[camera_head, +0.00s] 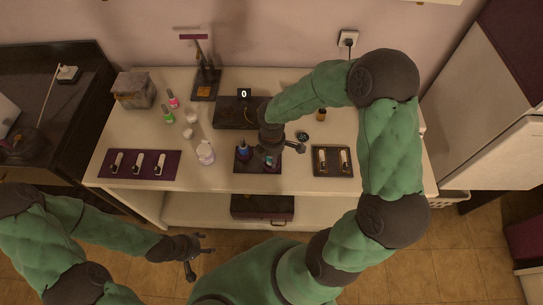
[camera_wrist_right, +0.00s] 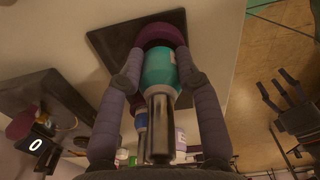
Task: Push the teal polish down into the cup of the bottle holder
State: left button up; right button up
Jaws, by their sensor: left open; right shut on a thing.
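The teal polish (camera_wrist_right: 160,72) has a teal body and a long silvery cap, which points toward the right wrist camera. Its base is at the purple cup (camera_wrist_right: 160,35) of the bottle holder (camera_wrist_right: 118,50); how deep it sits, I cannot tell. My right gripper (camera_wrist_right: 157,66) has its two fingers closed on the teal polish from both sides. In the head view the dark bottle holder (camera_head: 245,169) lies near the table's front edge, with the teal polish (camera_head: 268,163) partly under the right gripper. My left gripper (camera_head: 199,257) is open and empty, in front of the table.
A blue polish (camera_head: 243,150) stands on the holder's left. A white bottle (camera_head: 205,153) and a purple mat (camera_head: 140,163) with several items are further left. A dark tray (camera_head: 332,160) is at right. A black device (camera_head: 237,112) showing 0 stands behind.

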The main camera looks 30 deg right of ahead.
jog(key=shift+f+b, duration=0.4)
jog(key=shift+f, duration=0.15)
jog(key=shift+r, duration=0.15)
jog(key=shift+r+p, duration=0.4)
jog(key=shift+p, duration=0.15)
jog(key=shift+d+p, duration=0.1)
jog(key=shift+p, duration=0.2)
dwell(1.6)
jog(key=shift+f+b, duration=0.4)
jog(key=shift+f, duration=0.15)
jog(key=shift+r, duration=0.2)
dwell(0.3)
jog(key=shift+r+p, duration=0.35)
jog(key=shift+p, duration=0.2)
